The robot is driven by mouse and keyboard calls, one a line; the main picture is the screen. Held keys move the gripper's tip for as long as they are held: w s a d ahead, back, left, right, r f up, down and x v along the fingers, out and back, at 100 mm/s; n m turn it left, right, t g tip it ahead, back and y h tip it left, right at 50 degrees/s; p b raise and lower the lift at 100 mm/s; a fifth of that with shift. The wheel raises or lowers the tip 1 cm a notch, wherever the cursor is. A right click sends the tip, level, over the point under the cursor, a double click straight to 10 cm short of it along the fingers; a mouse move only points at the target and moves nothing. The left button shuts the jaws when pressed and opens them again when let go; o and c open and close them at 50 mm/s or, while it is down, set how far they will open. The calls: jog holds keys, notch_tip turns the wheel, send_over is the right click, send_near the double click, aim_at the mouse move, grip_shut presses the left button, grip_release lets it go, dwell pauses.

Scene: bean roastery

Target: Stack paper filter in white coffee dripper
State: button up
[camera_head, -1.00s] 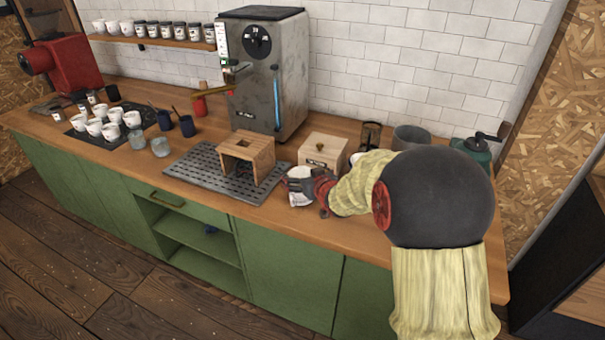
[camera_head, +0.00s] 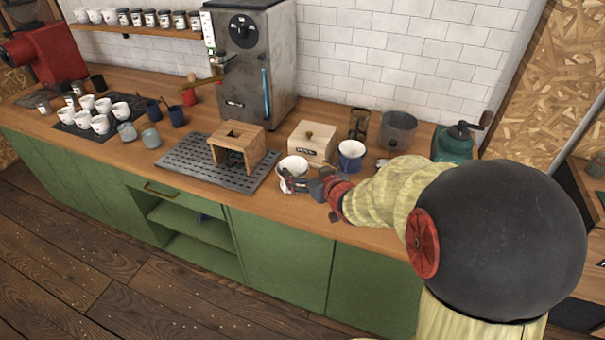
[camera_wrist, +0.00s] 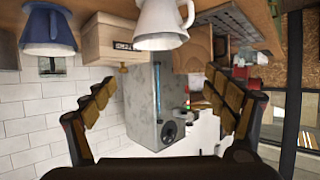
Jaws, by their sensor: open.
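The white coffee dripper (camera_head: 293,166) stands on the wooden counter, right of the black slotted tray. It also shows upside down at the top middle of the camera_wrist view (camera_wrist: 162,24). My gripper (camera_head: 303,184) is at the near side of the dripper, its fingers partly overlapping it in the head view. In the wrist view my gripper (camera_wrist: 162,80) has its fingers spread with nothing between the tips, and the dripper lies beyond them. I cannot make out a separate paper filter; whether one sits inside the dripper is unclear.
A blue-and-white dripper (camera_head: 351,155) and a knobbed wooden box (camera_head: 312,143) stand behind and close by. A wooden stand (camera_head: 238,146) sits on the slotted tray (camera_head: 190,160). A grey canister (camera_head: 397,131) and a green grinder (camera_head: 457,142) are farther right.

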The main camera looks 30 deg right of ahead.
jog(key=s+a+r+g+h, duration=0.1)
jog(key=s+a+r+g, duration=0.2)
jog(key=s+a+r, duration=0.45)
jog(key=s+a+g+y, duration=0.1)
jog(key=s+a, duration=0.2)
jog(key=s, duration=0.3)
jog(key=s+a+n+g, duration=0.1)
jog(key=s+a+g, duration=0.1)
jog(key=s+a, duration=0.2)
jog(key=s+a+r+g+y, duration=0.1)
jog(key=s+a, duration=0.2)
jog(key=s, duration=0.6)
jog(key=shift+s+a+g+y, duration=0.3)
jog(key=shift+s+a+g, duration=0.05)
jog(key=shift+a+g, duration=0.05)
